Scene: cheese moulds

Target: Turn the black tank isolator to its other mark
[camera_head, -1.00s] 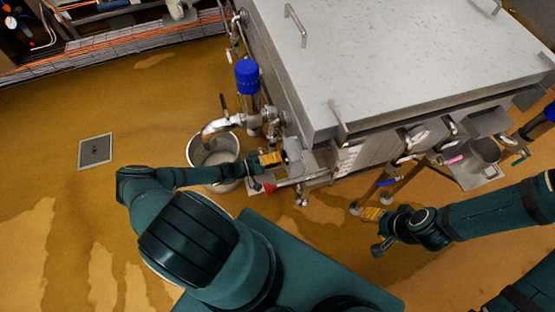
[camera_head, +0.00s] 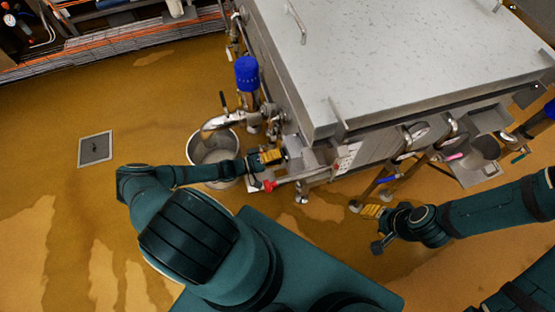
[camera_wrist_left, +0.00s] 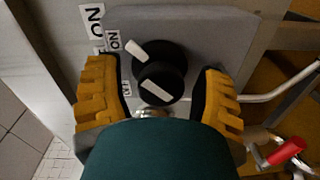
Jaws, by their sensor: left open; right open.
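The black tank isolator (camera_wrist_left: 162,78) is a round knob with white bars on a grey box in the left wrist view. One bar points up and left, towards the upper small label (camera_wrist_left: 112,40); a second label (camera_wrist_left: 125,88) lies lower left. My left gripper (camera_wrist_left: 160,92) is open, its yellow fingers on either side of the knob with gaps visible. In the head view my left gripper (camera_head: 272,157) is at the near left corner of the steel tank (camera_head: 400,55), where the knob is hidden. My right gripper (camera_head: 371,211) is open and empty below the tank's front.
A red-handled valve (camera_wrist_left: 288,151) is close to the right finger. A steel bucket (camera_head: 212,172) stands left of the tank, near a blue-topped valve (camera_head: 247,74). Pipes and coloured handles line the tank's front. The floor at left is open around a drain cover (camera_head: 95,149).

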